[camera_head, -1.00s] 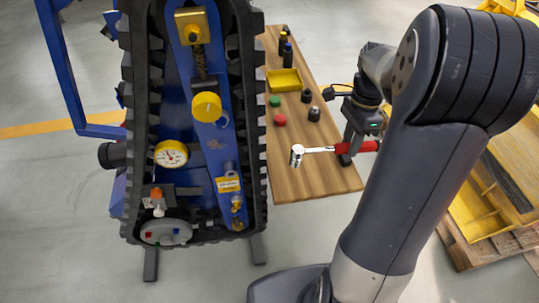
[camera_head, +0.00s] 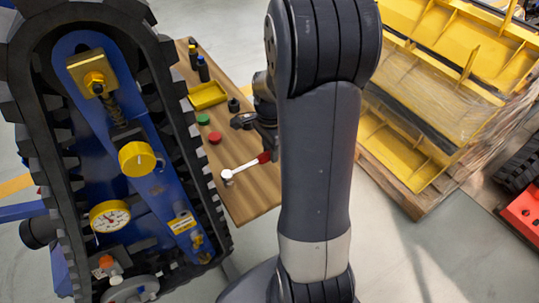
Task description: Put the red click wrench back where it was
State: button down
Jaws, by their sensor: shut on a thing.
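The red click wrench (camera_head: 244,168) has a silver ratchet head at its left end and a red handle, most of which is hidden behind my arm. It shows over the near part of the wooden table (camera_head: 251,203). I cannot tell whether it touches the top. My gripper (camera_head: 268,153) is shut on the wrench near its handle and is partly hidden by my forearm.
A yellow tray (camera_head: 208,96), a green cap (camera_head: 202,119), a red cap (camera_head: 215,138) and dark bottles (camera_head: 202,69) stand on the table. The tracked carrier (camera_head: 120,130) is close on the left. A pallet with yellow parts (camera_head: 400,150) lies right.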

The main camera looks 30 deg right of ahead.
notch_tip(320, 180, down, 2)
jog(key=shift+f, duration=0.25)
jog(key=c, duration=1.1)
grip_release()
jog(key=shift+c, duration=0.2)
notch_tip(320, 180, up, 12)
jog(key=shift+w+d, duration=0.15)
jog(key=shift+w, duration=0.2)
